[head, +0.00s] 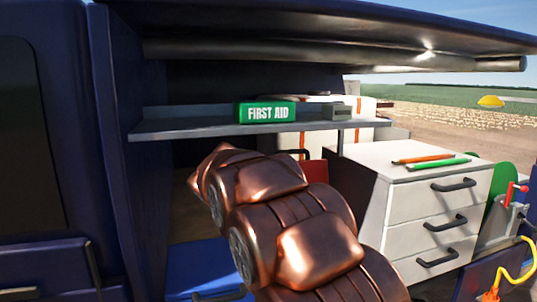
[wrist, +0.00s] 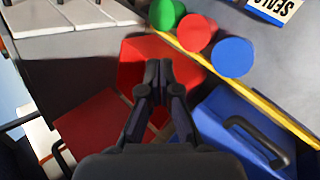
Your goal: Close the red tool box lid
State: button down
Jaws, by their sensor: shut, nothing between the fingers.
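The red tool box shows in the wrist view as two red areas: a deeper red part (wrist: 130,62) behind my fingertips and a flat red panel (wrist: 92,125) at lower left. A dark handle (wrist: 62,155) is beside that panel. In the head view, an upright red panel (head: 317,171), probably the lid, stands behind my arm; the rest of the box is hidden. My gripper (wrist: 158,68) is shut and empty, over the red box in the wrist view. I cannot tell whether it touches the red. My arm hides my fingers in the head view.
A blue tool box (wrist: 240,125) with a dark handle lies right of my gripper. Green (wrist: 166,14), red (wrist: 197,32) and blue (wrist: 232,57) cylinders lie beyond a yellow strip. White drawers (head: 432,200) stand at right. A shelf (head: 190,128) holds a green first aid box (head: 266,111).

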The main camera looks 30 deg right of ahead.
jog(key=w+d+r+m+h, duration=0.1)
jog(key=w+d+r+h, duration=0.2)
jog(key=w, duration=0.5)
jog(key=w+d+r+m+g+h, duration=0.1)
jog(key=w+d+r+h, duration=0.2)
jog(key=w, duration=0.5)
jog(key=w+d+r+m+g+h+p, duration=0.1)
jog(key=w+d+r+h, duration=0.2)
jog(key=w, duration=0.4)
jog(key=shift+w+d+r, duration=0.3)
jog(key=shift+w+r, duration=0.1)
jog(key=shift+r, duration=0.35)
jog(key=shift+m+h, duration=0.3)
